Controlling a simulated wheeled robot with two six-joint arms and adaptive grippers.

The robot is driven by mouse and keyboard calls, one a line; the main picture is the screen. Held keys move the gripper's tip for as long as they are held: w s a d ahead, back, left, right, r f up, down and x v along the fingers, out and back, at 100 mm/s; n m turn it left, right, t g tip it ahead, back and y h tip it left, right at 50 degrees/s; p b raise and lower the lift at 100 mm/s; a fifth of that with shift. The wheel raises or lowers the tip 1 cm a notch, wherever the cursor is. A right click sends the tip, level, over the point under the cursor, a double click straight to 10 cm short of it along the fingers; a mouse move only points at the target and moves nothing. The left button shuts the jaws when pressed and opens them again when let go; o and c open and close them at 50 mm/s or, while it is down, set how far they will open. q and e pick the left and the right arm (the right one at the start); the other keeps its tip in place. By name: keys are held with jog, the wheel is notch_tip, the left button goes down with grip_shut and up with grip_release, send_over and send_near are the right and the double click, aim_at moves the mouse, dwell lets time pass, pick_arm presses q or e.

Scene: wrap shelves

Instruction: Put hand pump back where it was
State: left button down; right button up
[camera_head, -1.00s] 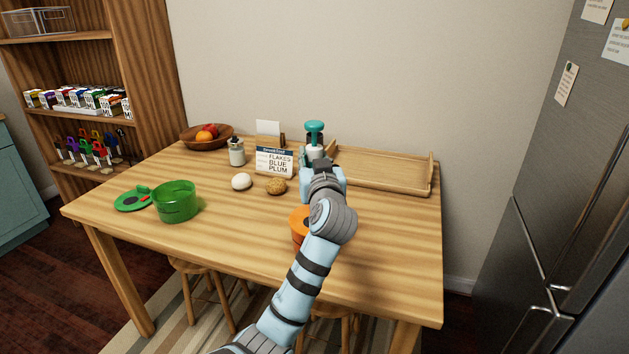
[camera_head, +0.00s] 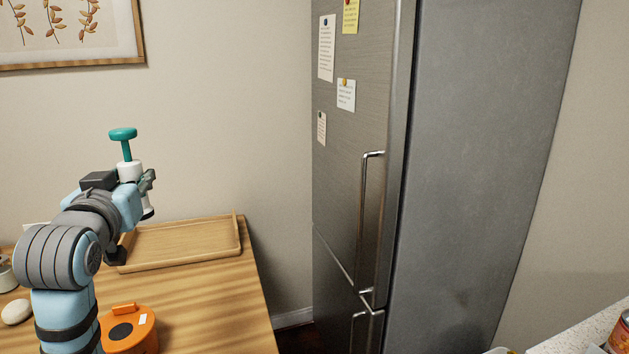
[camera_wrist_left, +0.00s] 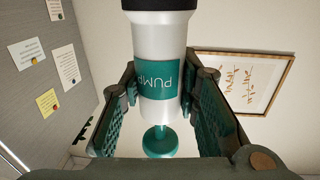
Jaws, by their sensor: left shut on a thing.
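The hand pump (camera_head: 129,171) has a white body, a teal label and a teal knob on a rod. My left gripper (camera_head: 146,184) is shut on its body and holds it above the table, nearly upright with a slight tilt. The left wrist view shows the pump (camera_wrist_left: 160,98) between the two fingers of the left gripper (camera_wrist_left: 162,100), with the word PUMP on its label. The arm hides part of the pump's lower body in the head view. My right gripper is not in view.
A wooden tray (camera_head: 190,245), which looks empty, lies on the wooden table (camera_head: 215,310). An orange container (camera_head: 128,328) and a pale round object (camera_head: 16,312) are near the arm. A steel fridge (camera_head: 350,190) stands to the right. A pale counter (camera_head: 585,335) shows at lower right.

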pick_arm(q)
jog(key=s+d+f+m+g+h+p, duration=0.1)
jog(key=s+d+f+m+h+p, duration=0.3)
jog(key=s+f, duration=0.5)
jog(key=s+d+f+m+h+p, duration=0.4)
jog(key=s+d+f+h, duration=0.4)
jog(key=s, duration=0.3)
jog(key=shift+d+f+g+h, duration=0.35)
jog(key=shift+f+g+h, duration=0.05)
